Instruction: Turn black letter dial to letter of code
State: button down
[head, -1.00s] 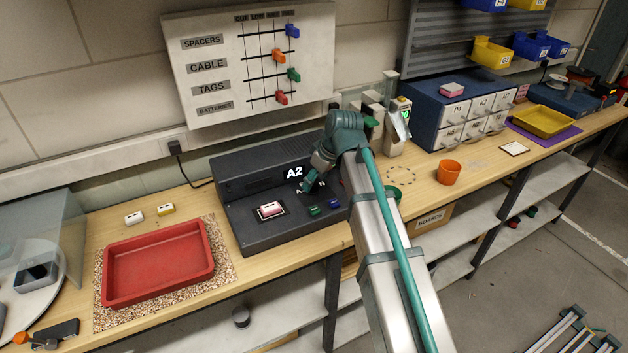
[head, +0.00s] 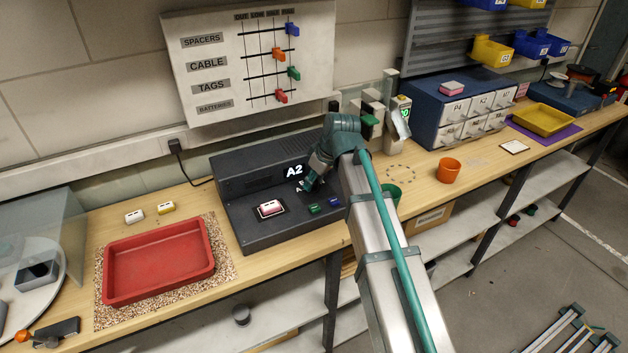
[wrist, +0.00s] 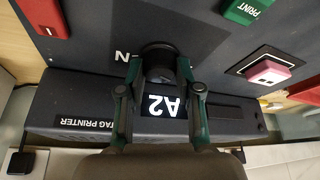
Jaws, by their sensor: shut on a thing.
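The black letter dial (wrist: 158,56) is a round knob on the dark top of the tag printer (wrist: 225,60). My gripper (wrist: 160,74) is shut on it, with one finger on each side. In the head view my gripper (head: 306,186) reaches down onto the printer (head: 245,215) and hides the dial. The lit display (head: 294,171) on the printer reads A2; it also shows upside down in the wrist view (wrist: 166,106). A white letter N is printed beside the dial; the other letters around it are mostly hidden by my gripper.
A pink and white block (head: 270,208) sits on the printer. A red tray (head: 160,262) is at the left. An orange cup (head: 449,170) stands at the right.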

jog(key=shift+m, duration=0.4)
jog(key=m+t+h+p, duration=0.1)
jog(key=m, duration=0.2)
jog(key=shift+s+a+r, duration=0.1)
jog(key=shift+a, duration=0.05)
jog(key=shift+m+t+h+p, duration=0.3)
jog(key=shift+m+h+p, duration=0.45)
jog(key=shift+m, duration=1.75)
jog(key=c, duration=0.8)
grip_release()
jog(key=v, duration=1.1)
jog(key=shift+s+a+r, duration=0.15)
jog(key=shift+s+r, duration=0.05)
jog(key=shift+r, duration=0.15)
